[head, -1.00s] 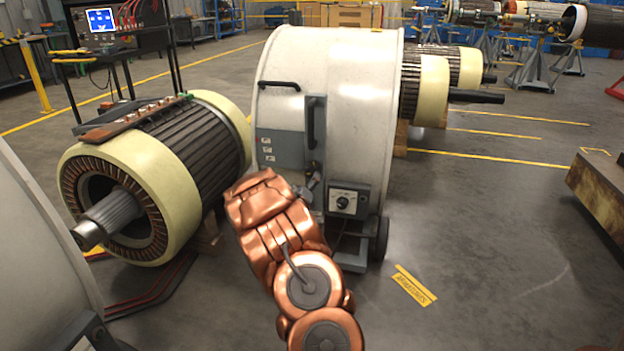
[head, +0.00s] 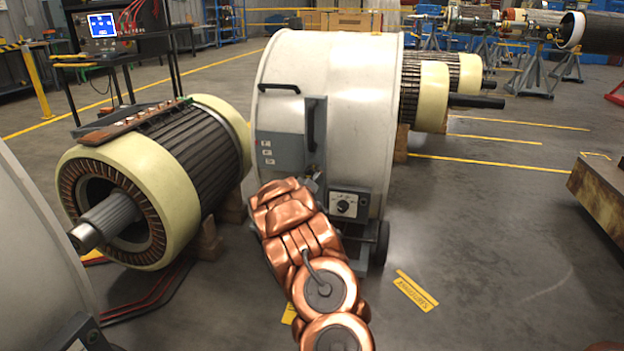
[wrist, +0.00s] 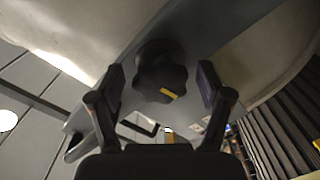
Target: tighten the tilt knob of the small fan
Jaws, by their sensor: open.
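The fan, a pale drum-shaped housing (head: 345,100), stands in the middle of the head view. In the wrist view a black lobed knob (wrist: 160,72) with a yellow mark sits on a grey bracket (wrist: 200,35) beside the pale housing. My gripper (wrist: 162,78) is open, with one finger on each side of the knob and a visible gap to each. Whether the fingertips reach the knob's depth I cannot tell. In the head view my copper arm hides the knob and most of the gripper, low on the fan's front left.
A dial box (head: 346,204) is on the fan's front, close right of my arm. A rotor (head: 165,180) on wooden blocks stands close at left. Another pale drum (head: 35,260) fills the lower left edge. Floor at right is mostly clear, up to a low block (head: 600,195).

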